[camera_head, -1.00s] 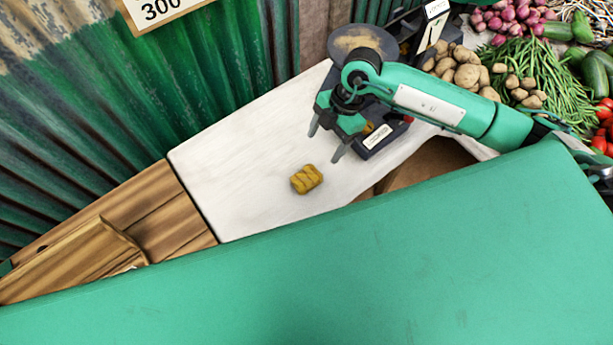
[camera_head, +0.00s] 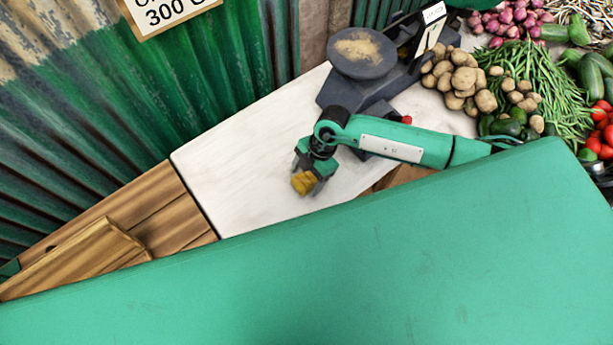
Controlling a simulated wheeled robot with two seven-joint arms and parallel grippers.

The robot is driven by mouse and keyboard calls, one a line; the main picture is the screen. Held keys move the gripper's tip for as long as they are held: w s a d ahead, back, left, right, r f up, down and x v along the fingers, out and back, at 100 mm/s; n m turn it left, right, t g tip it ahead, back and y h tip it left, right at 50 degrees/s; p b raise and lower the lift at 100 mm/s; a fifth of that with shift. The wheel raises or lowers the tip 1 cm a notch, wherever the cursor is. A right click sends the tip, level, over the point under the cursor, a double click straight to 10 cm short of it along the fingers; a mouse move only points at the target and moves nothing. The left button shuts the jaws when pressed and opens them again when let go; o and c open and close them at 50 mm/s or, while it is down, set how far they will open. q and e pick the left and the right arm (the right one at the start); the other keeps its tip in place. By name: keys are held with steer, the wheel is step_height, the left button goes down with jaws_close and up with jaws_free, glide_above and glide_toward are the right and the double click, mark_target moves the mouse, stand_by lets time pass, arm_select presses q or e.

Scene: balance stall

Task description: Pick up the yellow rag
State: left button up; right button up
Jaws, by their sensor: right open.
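The yellow rag (camera_head: 302,184) is a small folded bundle on the white counter top (camera_head: 250,150). My right gripper (camera_head: 307,181) is over the rag, its fingers pointing down on either side of it. The jaws are open, and the gripper hides the rag's upper and right parts. I cannot tell whether the fingers touch it. My left gripper is not in view.
A dark weighing scale (camera_head: 362,55) with a round pan stands behind my right arm. Potatoes (camera_head: 462,80), green beans (camera_head: 540,85) and onions (camera_head: 510,18) lie at the right. A wooden board (camera_head: 80,262) is at the left. White counter left of the rag is clear.

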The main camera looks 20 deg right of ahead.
mark_target(307, 176)
steer(key=c, duration=1.1)
steer(key=shift+o, duration=0.2)
step_height(307, 176, up, 20)
steer(key=b, duration=0.2)
